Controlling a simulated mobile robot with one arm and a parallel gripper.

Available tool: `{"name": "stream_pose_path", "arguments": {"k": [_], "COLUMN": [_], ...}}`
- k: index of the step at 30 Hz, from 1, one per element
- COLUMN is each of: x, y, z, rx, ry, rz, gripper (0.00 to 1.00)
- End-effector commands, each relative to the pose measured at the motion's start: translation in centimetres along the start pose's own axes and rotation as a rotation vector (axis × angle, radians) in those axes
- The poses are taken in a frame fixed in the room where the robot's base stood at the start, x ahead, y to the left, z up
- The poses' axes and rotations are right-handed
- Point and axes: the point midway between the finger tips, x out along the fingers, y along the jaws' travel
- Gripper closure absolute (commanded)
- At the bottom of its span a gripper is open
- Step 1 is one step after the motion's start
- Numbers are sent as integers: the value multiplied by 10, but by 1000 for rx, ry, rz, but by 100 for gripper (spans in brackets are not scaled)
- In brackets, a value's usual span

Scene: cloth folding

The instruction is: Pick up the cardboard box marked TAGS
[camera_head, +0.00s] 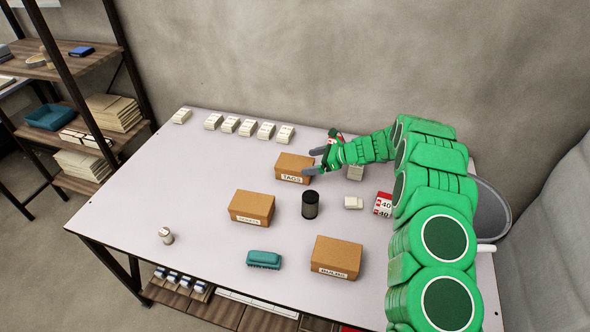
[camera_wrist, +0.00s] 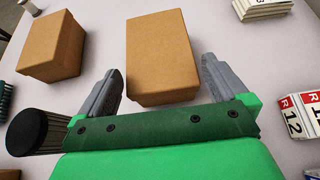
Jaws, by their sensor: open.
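The cardboard box marked TAGS (camera_head: 293,167) sits upright on the table, back of centre, its label facing the front. My gripper (camera_head: 313,161) is open at the box's right side in the head view, with its grey fingertips close to it. In the wrist view the box (camera_wrist: 162,52) lies ahead, roughly between the two open fingers (camera_wrist: 162,75), with its label out of sight. Whether the fingers touch the box cannot be told.
Two similar boxes, one marked BULBS (camera_head: 336,257) and another with an unclear label (camera_head: 251,207), stand nearer the front. A black cylinder (camera_head: 310,205) stands in front of the TAGS box. Several pale stacks (camera_head: 248,128) line the back. Free table (camera_head: 200,170) lies left.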

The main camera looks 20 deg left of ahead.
Motion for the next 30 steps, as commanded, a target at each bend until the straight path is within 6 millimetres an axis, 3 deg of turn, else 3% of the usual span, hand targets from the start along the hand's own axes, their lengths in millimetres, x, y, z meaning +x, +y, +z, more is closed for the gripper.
{"name": "stream_pose_path", "arguments": {"k": [11,21,28,30], "x": [27,68,70,70], "y": [0,2,2,2], "z": [4,9,10,10], "rx": [-2,-1,-1,-1], "ry": [1,2,0,0], "rz": [-1,0,-1,-1], "gripper": [0,0,0,8]}}
